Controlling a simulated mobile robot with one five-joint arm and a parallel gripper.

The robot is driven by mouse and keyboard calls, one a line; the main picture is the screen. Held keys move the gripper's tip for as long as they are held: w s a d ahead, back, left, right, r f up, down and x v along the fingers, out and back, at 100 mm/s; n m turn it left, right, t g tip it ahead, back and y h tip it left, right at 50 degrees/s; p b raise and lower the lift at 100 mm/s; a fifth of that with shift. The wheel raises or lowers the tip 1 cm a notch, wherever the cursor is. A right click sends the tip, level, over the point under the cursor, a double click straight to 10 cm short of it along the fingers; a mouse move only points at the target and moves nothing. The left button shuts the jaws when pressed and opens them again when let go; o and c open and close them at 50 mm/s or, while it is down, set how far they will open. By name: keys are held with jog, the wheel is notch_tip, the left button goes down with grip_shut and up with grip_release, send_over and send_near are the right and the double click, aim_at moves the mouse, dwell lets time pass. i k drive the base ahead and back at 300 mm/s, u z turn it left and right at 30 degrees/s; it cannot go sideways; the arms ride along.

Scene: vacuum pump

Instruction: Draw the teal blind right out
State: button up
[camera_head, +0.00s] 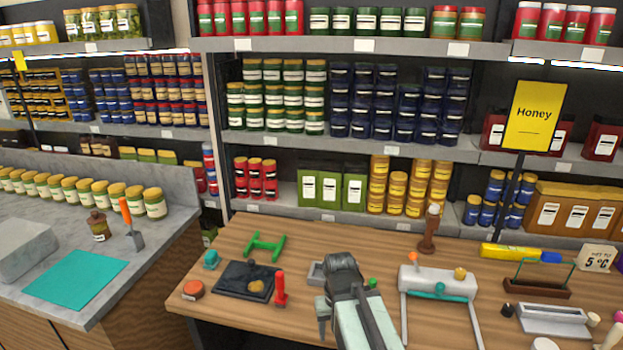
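A white box-shaped unit (418,278) stands on the wooden table right of my arm, with two pale rails running from it toward the front edge. A small teal piece (440,291) shows low on the unit's front, between the rails; it looks like the blind, with only a short part showing. A tan knob (460,273) sits on top of the unit. My gripper (341,268) is dark grey, left of the unit and apart from it. Its fingers are foreshortened, so I cannot tell whether it is open or shut.
Left on the table are a dark tray (232,278), a green frame (265,246), a red-handled tool (280,290) and a small teal object (211,260). A brown wooden stand (430,228) is behind the unit. Right are a brown holder (535,288) and a Honey sign (533,116).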

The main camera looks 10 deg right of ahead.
aim_at(441, 287)
jog(key=z, duration=0.75)
jog(key=k, duration=1.6)
jog(key=u, duration=0.75)
jog(key=i, duration=1.5)
